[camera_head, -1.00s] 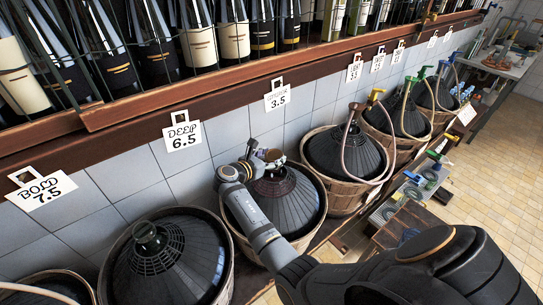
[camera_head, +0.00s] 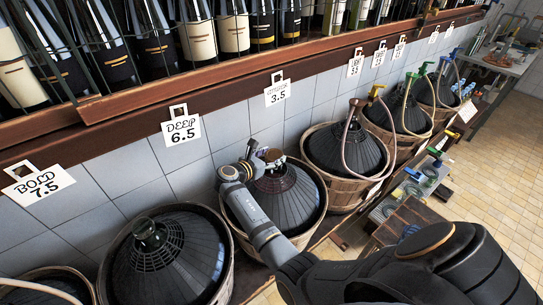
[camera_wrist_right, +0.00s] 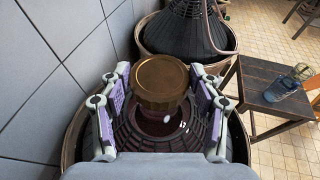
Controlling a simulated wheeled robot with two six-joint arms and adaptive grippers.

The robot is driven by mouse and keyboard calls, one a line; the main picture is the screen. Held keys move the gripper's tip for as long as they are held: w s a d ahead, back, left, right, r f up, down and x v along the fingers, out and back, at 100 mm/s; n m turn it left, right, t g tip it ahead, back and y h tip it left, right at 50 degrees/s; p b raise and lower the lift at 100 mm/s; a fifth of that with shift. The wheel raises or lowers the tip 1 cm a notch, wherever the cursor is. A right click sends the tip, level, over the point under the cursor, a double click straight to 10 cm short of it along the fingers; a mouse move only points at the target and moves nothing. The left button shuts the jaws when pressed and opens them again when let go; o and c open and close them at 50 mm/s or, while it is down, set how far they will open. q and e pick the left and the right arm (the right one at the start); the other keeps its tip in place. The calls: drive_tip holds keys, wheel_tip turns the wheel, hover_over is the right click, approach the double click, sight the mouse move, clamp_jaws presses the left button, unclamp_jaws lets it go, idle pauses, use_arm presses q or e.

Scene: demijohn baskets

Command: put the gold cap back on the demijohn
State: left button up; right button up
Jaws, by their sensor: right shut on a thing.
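The gold cap (camera_wrist_right: 160,78) is round and upright between the fingers of my right gripper (camera_wrist_right: 160,95). The gripper is shut on it. Below it is the dark demijohn (camera_head: 292,207) in a wooden basket, under the 3.5 sign. In the wrist view its reddish glass neck and dark ribbed cover (camera_wrist_right: 160,130) show beneath the cap. In the head view my right gripper (camera_head: 264,158) is over this demijohn's top, and the cap is small there. Whether the cap touches the neck I cannot tell. My left gripper is not in view.
Another demijohn (camera_head: 165,260) stands at the near left with its neck bare. A demijohn with a hose (camera_head: 345,150) stands to the right. The tiled wall (camera_head: 215,130) and bottle shelf (camera_head: 230,75) run close behind. A wooden stool (camera_wrist_right: 262,92) stands on the open floor.

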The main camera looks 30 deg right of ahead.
sight(272, 157)
drive_tip(key=o, duration=1.1)
wheel_tip(272, 157, up, 10)
idle(0.4)
